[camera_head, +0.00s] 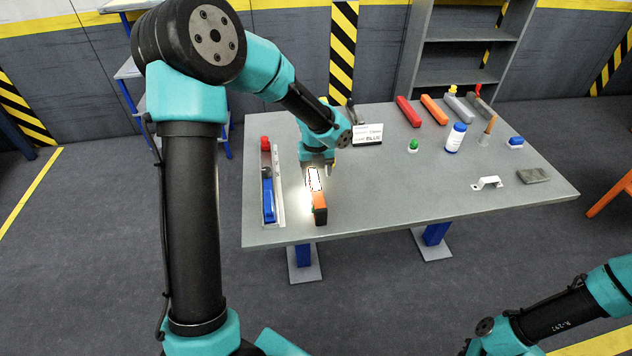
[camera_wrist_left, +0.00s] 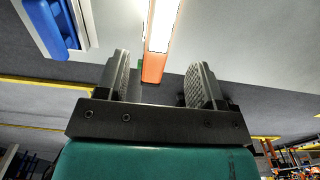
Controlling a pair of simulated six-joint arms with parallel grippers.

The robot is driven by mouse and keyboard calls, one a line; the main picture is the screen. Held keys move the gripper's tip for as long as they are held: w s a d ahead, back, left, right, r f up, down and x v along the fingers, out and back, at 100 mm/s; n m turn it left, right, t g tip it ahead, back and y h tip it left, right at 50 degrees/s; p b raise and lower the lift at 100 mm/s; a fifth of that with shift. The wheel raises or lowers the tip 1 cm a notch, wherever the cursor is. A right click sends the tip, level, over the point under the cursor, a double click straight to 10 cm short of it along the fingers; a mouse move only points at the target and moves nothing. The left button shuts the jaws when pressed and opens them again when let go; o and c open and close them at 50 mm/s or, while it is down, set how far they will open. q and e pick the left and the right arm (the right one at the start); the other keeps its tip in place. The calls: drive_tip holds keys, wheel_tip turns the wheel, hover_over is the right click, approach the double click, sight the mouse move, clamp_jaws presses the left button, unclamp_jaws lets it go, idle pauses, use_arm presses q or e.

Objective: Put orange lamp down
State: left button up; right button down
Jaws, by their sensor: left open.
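The orange lamp (camera_head: 320,214) rests on the grey table near its front left part, with its white light strip lit. In the left wrist view the lamp (camera_wrist_left: 153,68) lies ahead of and between the fingertips, with a gap on both sides. My left gripper (camera_head: 318,166) is at the lamp's far end, its fingers partly hidden by the wrist. In the left wrist view my left gripper (camera_wrist_left: 158,80) has its fingers spread apart and empty. My right arm shows at the lower right, but its gripper is out of the frame.
A narrow carrier (camera_head: 279,190) holding blue and red items lies just left of the lamp. A white sign (camera_head: 367,135), a green-topped item (camera_head: 413,146), a bottle (camera_head: 455,138) and several coloured bars stand farther right. The table's front middle is clear.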

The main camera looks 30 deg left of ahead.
use_arm(q)
drive_tip(key=shift+r, duration=1.4)
drive_tip(key=shift+f, duration=0.1)
